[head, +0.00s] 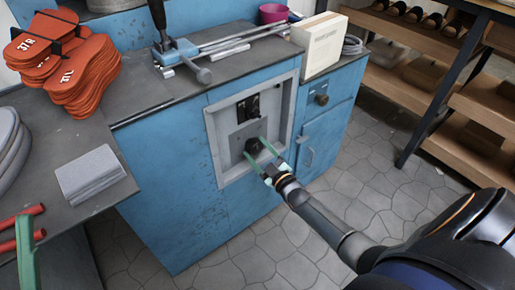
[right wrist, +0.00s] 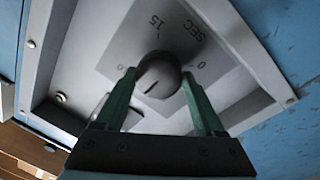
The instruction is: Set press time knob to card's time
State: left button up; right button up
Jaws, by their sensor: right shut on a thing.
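The press time knob (right wrist: 160,72) is a dark round knob on a grey plate (head: 241,137) in the front of the blue cabinet. In the right wrist view the plate shows "0", "15" and "SEC" around it. A short dark line on the knob lies toward its lower left in that view. My right gripper (right wrist: 158,88) has its green fingers on either side of the knob, shut on it; it also shows in the head view (head: 257,158). A green finger-like piece (head: 27,262) at the lower left may be my left gripper. I cannot make out a card with a time.
Above the knob is a black switch (head: 248,107). A raised grey frame (head: 222,178) surrounds the panel. Wooden shelves (head: 430,85) stand at the right.

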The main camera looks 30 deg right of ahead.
jog(key=m+p, duration=0.1)
jog(key=m, duration=0.3)
jog(key=shift+r+m+h, duration=0.1)
jog(key=shift+m+h, duration=0.3)
jog(key=m+p, duration=0.1)
jog(key=m, duration=0.2)
jog(key=shift+g, duration=0.4)
jog(key=shift+m, duration=0.4)
jog(key=o, duration=1.3)
jog(key=shift+o, duration=0.2)
jog(key=shift+s, duration=0.1)
